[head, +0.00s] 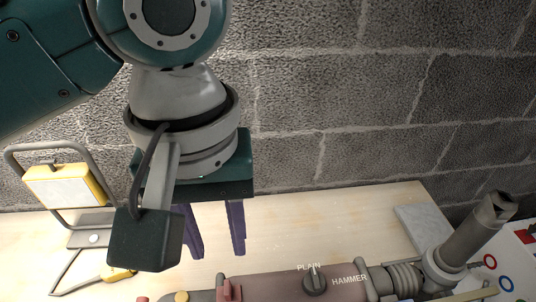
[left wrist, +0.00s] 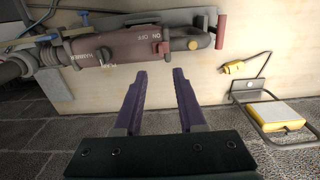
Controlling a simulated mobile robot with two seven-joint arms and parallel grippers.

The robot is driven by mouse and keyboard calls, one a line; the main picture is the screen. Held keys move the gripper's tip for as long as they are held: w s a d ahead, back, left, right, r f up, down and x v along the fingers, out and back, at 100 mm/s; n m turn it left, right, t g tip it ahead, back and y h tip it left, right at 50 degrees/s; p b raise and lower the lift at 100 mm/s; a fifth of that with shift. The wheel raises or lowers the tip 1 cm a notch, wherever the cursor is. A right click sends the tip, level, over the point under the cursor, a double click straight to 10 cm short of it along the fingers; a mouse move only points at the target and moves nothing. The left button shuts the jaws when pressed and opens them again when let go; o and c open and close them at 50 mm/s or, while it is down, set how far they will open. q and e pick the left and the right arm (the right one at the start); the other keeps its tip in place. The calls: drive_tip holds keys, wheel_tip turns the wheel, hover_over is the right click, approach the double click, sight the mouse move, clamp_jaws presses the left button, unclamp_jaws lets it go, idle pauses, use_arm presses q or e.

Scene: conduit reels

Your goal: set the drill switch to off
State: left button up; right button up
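The drill (head: 270,287) lies along the bench at the bottom of the head view, a dull red body with grey ends. It also shows in the left wrist view (left wrist: 125,47), with ON and OFF lettering near its right end. A dark knob (head: 314,280) sits between the words PLAIN and HAMMER. My left gripper (head: 213,232) is open and empty, its purple fingers (left wrist: 159,76) apart and pointing at the drill without visible contact. My right gripper is not in view.
A yellow work lamp (head: 63,186) on a grey frame stands at the left. A yellow-handled item (head: 116,274) lies near it. A grey slab (head: 424,228) and a red-and-blue marked panel (head: 505,270) are at the right. A block wall (head: 390,90) rises behind the wooden bench (head: 330,215).

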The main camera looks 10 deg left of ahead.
sight(227, 286)
use_arm(q)
drive_tip(key=f, duration=0.8)
drive_tip(key=shift+s+f+b, duration=0.25)
drive_tip(key=shift+s+b, duration=0.05)
drive_tip(key=shift+s, duration=0.05)
drive_tip(key=shift+f, duration=0.65)
drive_tip(key=shift+w, duration=0.1)
clamp_jaws()
